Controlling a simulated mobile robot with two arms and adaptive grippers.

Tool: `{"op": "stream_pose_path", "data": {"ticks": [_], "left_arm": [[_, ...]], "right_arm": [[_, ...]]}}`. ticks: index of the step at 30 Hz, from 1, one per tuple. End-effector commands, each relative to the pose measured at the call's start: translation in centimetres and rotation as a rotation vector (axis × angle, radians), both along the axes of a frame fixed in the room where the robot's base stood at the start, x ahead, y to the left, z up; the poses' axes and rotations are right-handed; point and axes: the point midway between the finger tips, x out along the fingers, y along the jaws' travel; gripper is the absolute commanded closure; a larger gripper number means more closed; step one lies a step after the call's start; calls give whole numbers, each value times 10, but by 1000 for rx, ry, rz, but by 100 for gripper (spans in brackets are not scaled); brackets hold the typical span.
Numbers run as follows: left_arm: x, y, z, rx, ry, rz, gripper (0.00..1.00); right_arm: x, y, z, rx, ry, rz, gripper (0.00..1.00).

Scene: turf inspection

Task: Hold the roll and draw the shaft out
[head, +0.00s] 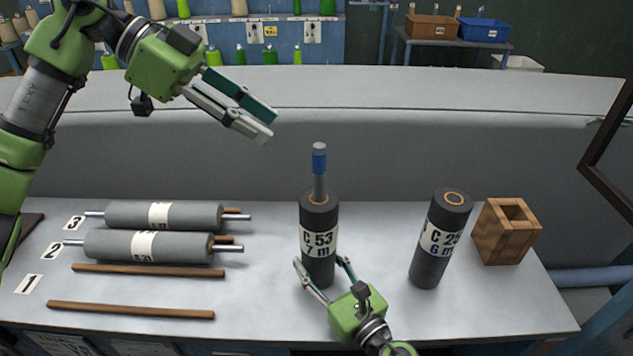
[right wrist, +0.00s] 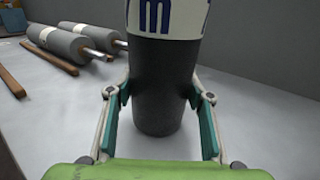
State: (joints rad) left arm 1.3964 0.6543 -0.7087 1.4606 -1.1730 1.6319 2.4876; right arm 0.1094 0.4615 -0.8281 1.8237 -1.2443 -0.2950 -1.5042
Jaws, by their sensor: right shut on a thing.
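The dark grey roll labelled C 53, 7 m (head: 317,262) stands upright on the bench; its lower part fills the middle of the right wrist view (right wrist: 158,85). A grey shaft with a blue top (head: 319,160) sticks up out of its core; the part inside is hidden. My right gripper (head: 322,280) is shut on the lower part of this roll, with a finger on either side; it also shows in the right wrist view (right wrist: 160,105). My left gripper (head: 266,126) is empty and looks open, with a gap between its fingers, above and left of the shaft.
A second upright roll (head: 433,262) with an open core and a wooden square holder (head: 503,238) stand to the right. Two lying rolls on shafts (head: 120,215) and wooden strips (head: 150,271) occupy the left. Bench (head: 270,325) is clear around the gripped roll's left side.

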Motion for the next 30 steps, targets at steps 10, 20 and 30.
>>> {"op": "stream_pose_path", "data": {"ticks": [10,20,30], "left_arm": [[-3,-28,1,96,-272,-283,66],[-8,-62,-1,254,-684,-802,66],[-11,-83,2,402,-1017,-1391,66]], "right_arm": [[0,0,0,0,0,1,94],[0,0,0,0,0,0,94],[0,0,0,0,0,0,94]]}}
